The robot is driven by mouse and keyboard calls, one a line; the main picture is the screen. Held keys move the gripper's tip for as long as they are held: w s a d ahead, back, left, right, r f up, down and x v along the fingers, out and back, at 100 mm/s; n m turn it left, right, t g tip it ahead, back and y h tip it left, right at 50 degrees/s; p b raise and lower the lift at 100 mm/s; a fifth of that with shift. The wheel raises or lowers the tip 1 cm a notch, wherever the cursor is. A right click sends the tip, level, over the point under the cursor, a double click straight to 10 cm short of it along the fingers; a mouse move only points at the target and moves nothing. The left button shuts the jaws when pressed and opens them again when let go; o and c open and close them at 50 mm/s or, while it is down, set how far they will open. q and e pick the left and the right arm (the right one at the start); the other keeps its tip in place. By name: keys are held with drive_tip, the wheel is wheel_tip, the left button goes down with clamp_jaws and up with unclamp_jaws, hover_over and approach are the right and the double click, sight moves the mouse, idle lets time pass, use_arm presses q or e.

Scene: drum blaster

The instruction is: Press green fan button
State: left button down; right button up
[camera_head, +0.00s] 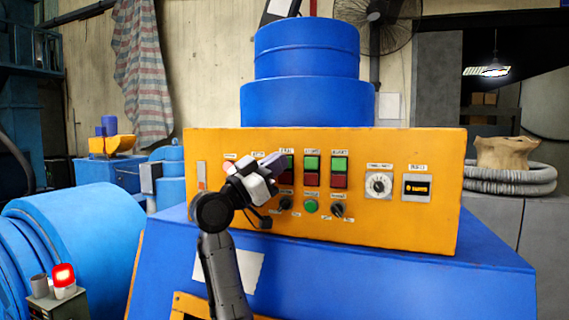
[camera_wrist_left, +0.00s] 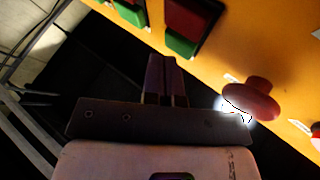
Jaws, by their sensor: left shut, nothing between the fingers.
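An orange control panel (camera_head: 400,225) carries pairs of square buttons, green above red. The middle green button (camera_head: 311,163) and right green button (camera_head: 339,164) show clearly in the head view. The left pair is partly hidden behind my left gripper (camera_head: 274,162). Its fingers are shut and empty, in front of the panel's left half. In the left wrist view the shut fingers (camera_wrist_left: 164,64) point toward the panel, near a green button (camera_wrist_left: 180,43) beside a red one. I cannot tell whether they touch. The labels are too small to read, so I cannot tell which button is the fan's.
A round green button (camera_head: 311,206) and black knobs sit below the pairs. A dial (camera_head: 379,185) is to their right. A red mushroom button (camera_wrist_left: 250,98) is close to my left gripper in the wrist view. A blue drum (camera_head: 307,75) rises behind the panel.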

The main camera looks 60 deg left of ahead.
use_arm(q)
drive_tip(key=shift+w+a, duration=0.3)
drive_tip(key=shift+w, duration=0.05)
idle(0.6)
drive_tip(key=shift+s+d, duration=0.6)
drive_tip(key=shift+s, duration=0.1)
drive_tip(key=s+d, duration=0.1)
drive_tip(key=s, duration=0.1)
drive_tip(key=s+d+b, duration=0.1)
drive_tip(key=s+d, duration=0.1)
drive_tip(key=shift+d, duration=0.1)
idle(0.5)
